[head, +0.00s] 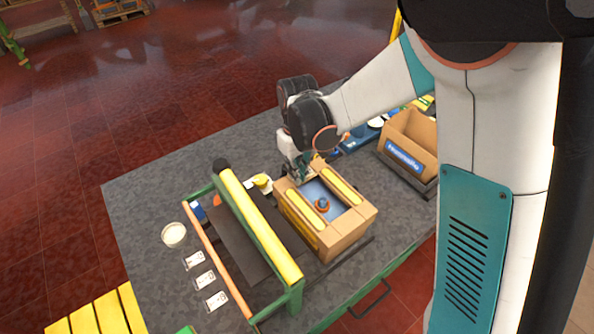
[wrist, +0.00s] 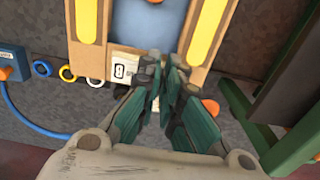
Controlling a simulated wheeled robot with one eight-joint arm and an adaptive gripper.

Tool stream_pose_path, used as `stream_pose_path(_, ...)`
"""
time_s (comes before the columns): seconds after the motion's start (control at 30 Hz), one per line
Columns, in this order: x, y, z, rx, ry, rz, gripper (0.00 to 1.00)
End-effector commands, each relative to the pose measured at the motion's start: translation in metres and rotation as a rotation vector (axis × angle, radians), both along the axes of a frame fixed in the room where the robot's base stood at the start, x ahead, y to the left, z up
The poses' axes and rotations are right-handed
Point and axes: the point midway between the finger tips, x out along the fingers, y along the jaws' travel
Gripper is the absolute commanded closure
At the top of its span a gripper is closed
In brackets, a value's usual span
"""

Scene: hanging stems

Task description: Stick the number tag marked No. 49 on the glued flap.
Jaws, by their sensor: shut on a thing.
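An open cardboard box (head: 345,240) stands on the grey table, with a long yellow strip along each side; its edge also shows in the wrist view (wrist: 88,60). My gripper (head: 303,172) is at the box's far short end, by a small flap (head: 319,166). In the wrist view my gripper (wrist: 165,82) is shut, fingers close together and pointing at that edge. A white tag with a dark printed mark (wrist: 123,68) shows just left of the fingers, partly hidden by them. I cannot read its number, and the glue cannot be made out.
Several white cards, one a card (head: 204,279), lie at the table's left beside a round dish (head: 174,235). A green frame with a yellow roller (head: 258,225) stands left of the box. Another cardboard box (head: 410,148) stands at the right.

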Motion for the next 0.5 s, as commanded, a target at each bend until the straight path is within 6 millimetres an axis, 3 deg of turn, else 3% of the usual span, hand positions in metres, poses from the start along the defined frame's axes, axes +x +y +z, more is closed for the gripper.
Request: stream_pose_path(0.5, 0.0, 0.0, -0.0066, 0.0, 0.0, 0.0, 1.0)
